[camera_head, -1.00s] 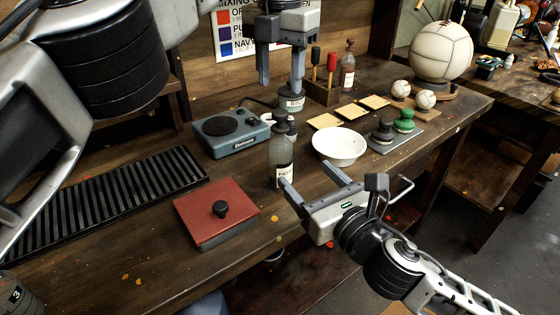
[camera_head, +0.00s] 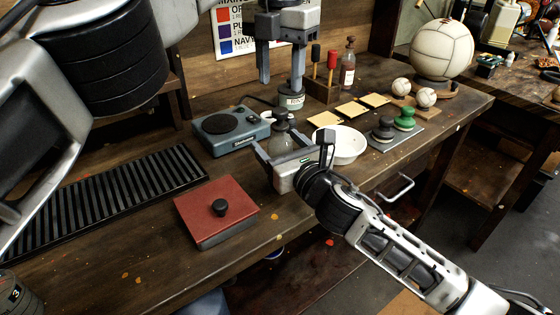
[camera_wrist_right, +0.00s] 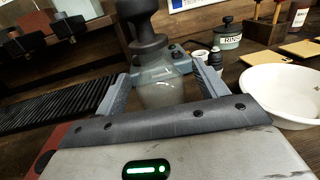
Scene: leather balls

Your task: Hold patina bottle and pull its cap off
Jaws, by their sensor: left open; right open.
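The patina bottle (camera_head: 282,138) is a grey, translucent bottle standing upright on the bench, with a dark knobbed cap (camera_head: 280,116) on it. My right gripper (camera_head: 284,148) is open, with its fingers on either side of the bottle. In the right wrist view the bottle body (camera_wrist_right: 160,90) shows between the two spread fingers (camera_wrist_right: 162,84), and the cap (camera_wrist_right: 147,24) rises above them. I cannot tell if a finger touches the glass. The gripper hides the bottle's label and base in the head view. My left gripper (camera_head: 280,72) is open and empty, pointing down above and behind the bottle.
A labelled jar (camera_head: 291,100) and tool holder (camera_head: 324,91) are behind. A red lidded box (camera_head: 205,222) and black slatted tray (camera_head: 100,205) lie front left.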

